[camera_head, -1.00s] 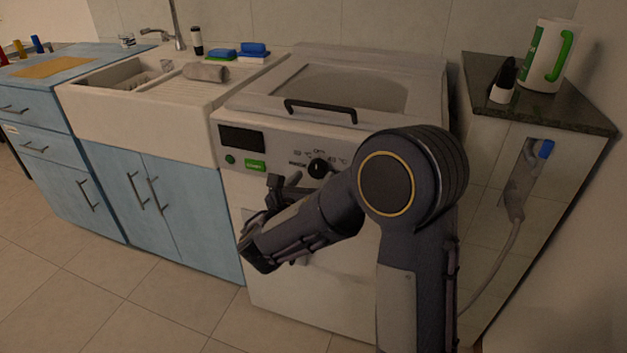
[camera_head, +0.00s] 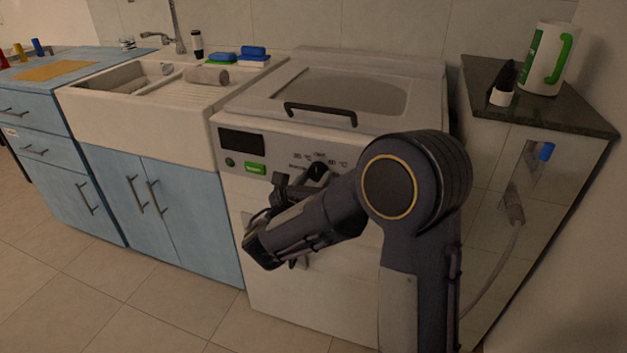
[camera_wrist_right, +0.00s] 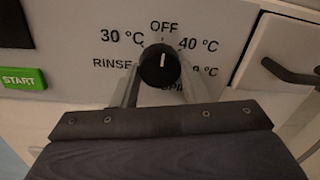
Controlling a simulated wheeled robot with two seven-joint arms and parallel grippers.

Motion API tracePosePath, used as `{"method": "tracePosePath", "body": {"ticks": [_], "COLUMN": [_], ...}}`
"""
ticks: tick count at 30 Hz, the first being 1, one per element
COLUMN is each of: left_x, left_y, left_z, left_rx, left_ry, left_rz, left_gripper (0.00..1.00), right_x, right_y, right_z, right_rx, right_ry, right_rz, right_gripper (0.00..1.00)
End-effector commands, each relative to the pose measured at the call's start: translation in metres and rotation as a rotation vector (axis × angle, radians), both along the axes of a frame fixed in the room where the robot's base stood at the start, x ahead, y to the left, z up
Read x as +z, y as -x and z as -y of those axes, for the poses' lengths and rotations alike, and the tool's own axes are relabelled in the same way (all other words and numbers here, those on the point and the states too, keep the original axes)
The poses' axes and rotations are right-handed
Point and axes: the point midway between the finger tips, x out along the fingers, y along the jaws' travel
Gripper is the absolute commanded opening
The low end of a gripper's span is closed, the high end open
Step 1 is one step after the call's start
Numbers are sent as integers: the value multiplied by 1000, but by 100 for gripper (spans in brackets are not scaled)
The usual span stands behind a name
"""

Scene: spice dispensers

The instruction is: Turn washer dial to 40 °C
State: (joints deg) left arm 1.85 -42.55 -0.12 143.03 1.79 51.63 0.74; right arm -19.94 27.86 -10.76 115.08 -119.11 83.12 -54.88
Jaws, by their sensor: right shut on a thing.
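The washer dial (camera_wrist_right: 160,65) is a round black knob on the white front panel. Its white mark points up at OFF. Labels around it read 30 °C at upper left, OFF on top, 40 °C at upper right, RINSE at left; the lower ones are partly hidden. My right gripper (camera_wrist_right: 161,77) has one finger on each side of the dial and is shut on it. In the head view the dial (camera_head: 317,171) shows just above my right wrist, with the fingers partly hidden. My left gripper is not in view.
The green START button (camera_wrist_right: 23,79) is left of the dial, below a dark display (camera_head: 243,141). The washer's lid handle (camera_head: 320,112) is above the panel.

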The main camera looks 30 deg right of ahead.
Motion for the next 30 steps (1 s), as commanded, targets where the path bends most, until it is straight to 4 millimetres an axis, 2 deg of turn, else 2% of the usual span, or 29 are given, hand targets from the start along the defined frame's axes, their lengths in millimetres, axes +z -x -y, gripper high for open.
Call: {"method": "tracePosePath", "body": {"ticks": [11,30], "left_x": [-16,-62], "left_y": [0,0], "left_z": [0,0], "left_rx": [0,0], "left_ry": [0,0], "left_rz": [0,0], "left_gripper": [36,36], "right_x": [-3,-3], "right_y": [0,-1], "right_z": [-1,-2], "right_rx": [-1,-1], "right_ry": [-131,-470], "right_rz": [153,548], "right_gripper": [17,17]}}
